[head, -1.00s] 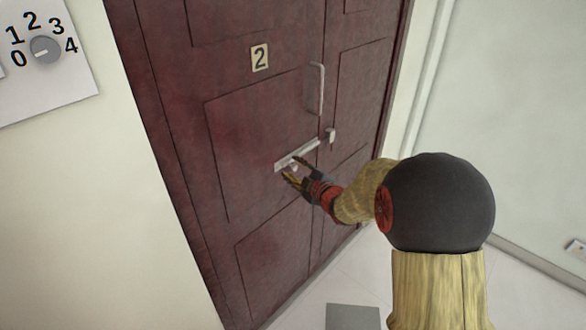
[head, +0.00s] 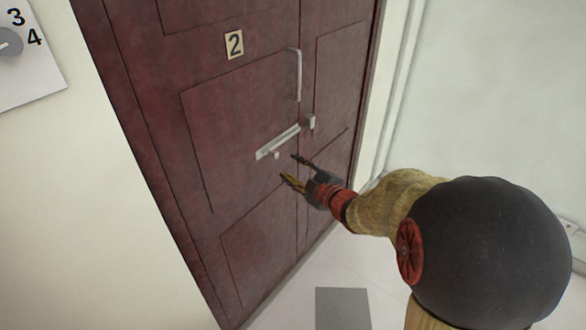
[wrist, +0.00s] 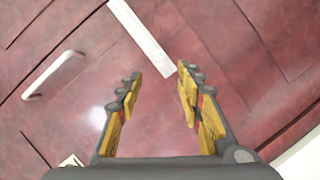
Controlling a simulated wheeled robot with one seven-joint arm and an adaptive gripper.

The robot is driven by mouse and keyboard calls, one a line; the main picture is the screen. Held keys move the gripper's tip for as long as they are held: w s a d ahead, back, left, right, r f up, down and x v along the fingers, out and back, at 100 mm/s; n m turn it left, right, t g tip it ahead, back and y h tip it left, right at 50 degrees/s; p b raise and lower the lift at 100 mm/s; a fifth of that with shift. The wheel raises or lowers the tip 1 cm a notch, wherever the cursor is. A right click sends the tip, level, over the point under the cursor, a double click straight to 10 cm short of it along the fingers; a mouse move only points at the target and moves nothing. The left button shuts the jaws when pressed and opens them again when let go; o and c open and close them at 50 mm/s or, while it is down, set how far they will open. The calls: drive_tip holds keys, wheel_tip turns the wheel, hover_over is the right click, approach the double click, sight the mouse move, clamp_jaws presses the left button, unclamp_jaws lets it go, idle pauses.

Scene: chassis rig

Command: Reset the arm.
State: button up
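My gripper (head: 289,168) is open and empty in front of the dark red door (head: 235,110), to the lower right of the silver sliding bolt (head: 278,142). In the wrist view the two yellow-padded fingers of my gripper (wrist: 157,92) stand apart with only door surface between them. The bolt (wrist: 142,36) shows beyond the fingertips there, clear of them. My arm reaches in from the right with its elbow bent.
A dial panel (head: 25,55) is on the left wall. A grey square (head: 342,307) lies on the floor.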

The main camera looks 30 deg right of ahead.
drive_tip(key=s+d+f+m+g+h, duration=0.45)
drive_tip(key=s+d+f+m, duration=0.2)
drive_tip(key=f, duration=0.25)
drive_tip(key=s+m+g, duration=0.4)
drive_tip(key=s+g, duration=0.1)
drive_tip(key=s, duration=0.3)
drive_tip(key=s+a+r+y, duration=0.1)
drive_tip(key=s+a+r, duration=0.3)
drive_tip(key=a, duration=0.4)
drive_tip(key=s+a+r+y+p, duration=0.1)
drive_tip(key=s+a+r, duration=0.2)
drive_tip(key=a+r, duration=0.3)
drive_tip(key=s+a+r+m+y, duration=0.1)
drive_tip(key=s+a+r, duration=0.3)
drive_tip(key=a, duration=0.5)
drive_tip(key=shift+s+a+r+y+p, duration=0.35)
drive_tip(key=shift+a+r+y, duration=0.1)
drive_tip(key=shift+r, duration=0.35)
drive_tip(key=shift+c, duration=0.5)
